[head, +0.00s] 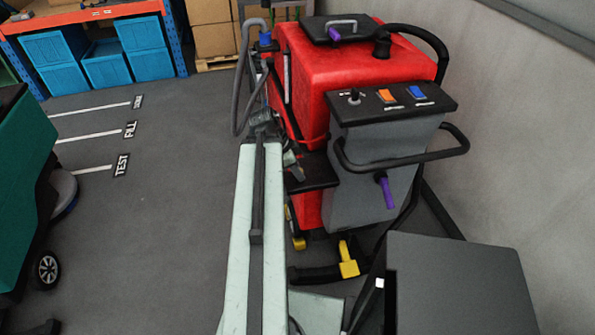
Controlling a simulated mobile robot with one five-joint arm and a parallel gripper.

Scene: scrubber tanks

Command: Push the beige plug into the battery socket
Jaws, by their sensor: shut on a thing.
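The red and grey scrubber machine (352,82) stands right of my arm in the head view. My arm reaches up the picture along the machine's left side. My gripper (293,168) is small and dark, beside the machine's lower left side, by a black ledge (315,172). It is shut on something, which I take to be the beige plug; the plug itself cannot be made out. The battery socket cannot be made out either; the arm and the ledge cover part of that side. I cannot tell whether the plug touches the socket.
A grey hose (242,85) hangs at the machine's left. A black handle bar (400,161) and a purple grip (386,192) stick out in front. A dark grey box (455,285) is at lower right. The floor to the left is open up to a green machine (25,190).

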